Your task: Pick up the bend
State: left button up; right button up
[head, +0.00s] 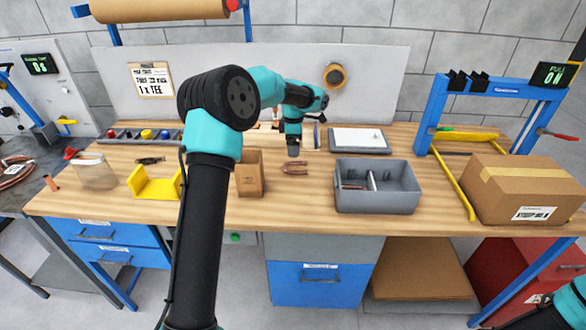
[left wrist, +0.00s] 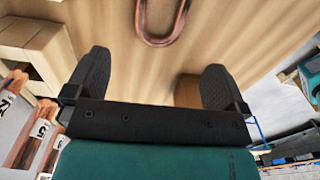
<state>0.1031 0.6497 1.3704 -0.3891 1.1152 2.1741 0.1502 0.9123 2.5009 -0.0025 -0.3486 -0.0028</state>
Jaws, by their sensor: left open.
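The bend, a copper U-shaped tube (head: 294,169), lies on the wooden workbench near its middle. In the left wrist view the copper bend (left wrist: 160,38) shows at the top edge, its curved end towards me and its legs cut off by the frame. My left gripper (head: 293,153) hangs just behind the bend in the head view, pointing down. In the left wrist view its two dark fingers (left wrist: 155,82) are wide apart with nothing held between them. The bend lies beyond the fingertips, apart from them. My right gripper is out of view.
A cardboard bin (head: 249,174) stands left of the bend. A grey divided tray (head: 377,203) stands to its right. A yellow stand (head: 154,185), a clear jar (head: 94,172) and a carton (head: 530,188) sit farther out. The bench in front of the bend is clear.

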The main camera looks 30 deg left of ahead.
aim_at(293, 169)
pick_arm(q)
jog(key=shift+f, duration=2)
jog(key=shift+f, duration=2.6)
jog(key=shift+c, duration=0.3)
jog(key=c, duration=0.9)
jog(key=shift+o, duration=0.2)
